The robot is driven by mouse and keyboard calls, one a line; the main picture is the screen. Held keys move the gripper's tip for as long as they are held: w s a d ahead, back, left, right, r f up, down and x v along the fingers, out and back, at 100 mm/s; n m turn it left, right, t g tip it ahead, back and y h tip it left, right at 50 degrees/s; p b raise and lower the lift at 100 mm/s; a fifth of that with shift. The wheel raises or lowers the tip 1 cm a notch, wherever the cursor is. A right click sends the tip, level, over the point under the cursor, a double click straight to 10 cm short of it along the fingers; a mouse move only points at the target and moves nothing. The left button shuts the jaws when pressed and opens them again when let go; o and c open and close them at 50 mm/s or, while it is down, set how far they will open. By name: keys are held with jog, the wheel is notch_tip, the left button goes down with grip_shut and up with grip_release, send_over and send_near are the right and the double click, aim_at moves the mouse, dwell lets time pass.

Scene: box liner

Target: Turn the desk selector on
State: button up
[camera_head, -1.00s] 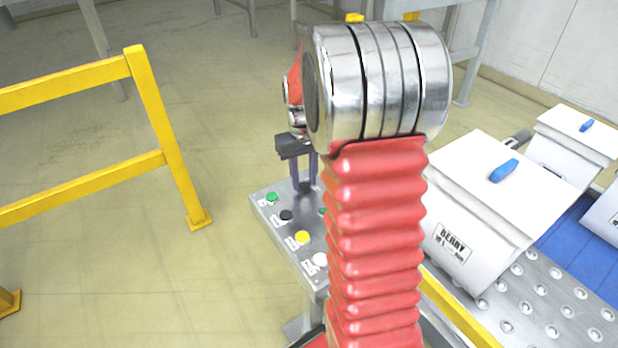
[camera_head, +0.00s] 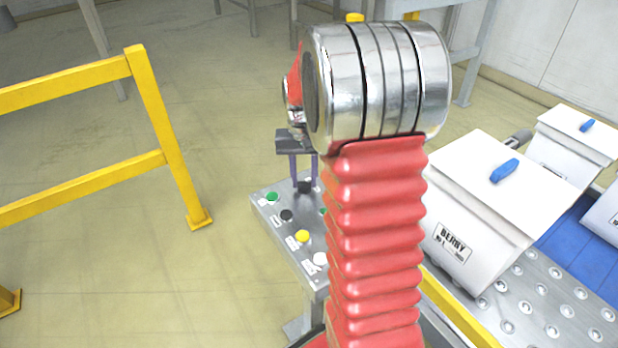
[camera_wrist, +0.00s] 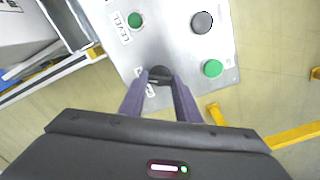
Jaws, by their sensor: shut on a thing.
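The desk (camera_head: 290,247) is a slanted grey metal panel on a post, with several coloured buttons. The selector (camera_wrist: 159,75) is a black round knob on the panel in the wrist view; it also shows as a dark spot in the head view (camera_head: 305,187). My gripper (camera_wrist: 160,84) is shut on the selector, with one purple finger on each side of it. In the head view my gripper (camera_head: 304,180) points down onto the panel's far end. The fingers hide part of the knob and its label, so I cannot tell which way it points.
Green (camera_head: 271,197), black (camera_head: 286,215), yellow (camera_head: 302,236) and white (camera_head: 320,259) buttons line the panel's left side. A yellow railing (camera_head: 160,130) stands at left. My red arm hides the panel's right part.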

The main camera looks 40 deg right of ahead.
aim_at(304, 188)
jog(key=o, duration=1)
jog(key=shift+a, duration=0.1)
jog(key=shift+o, duration=0.2)
jog(key=shift+r, duration=0.5)
notch_tip(304, 188, up, 13)
jog(key=shift+s+a+f, duration=0.1)
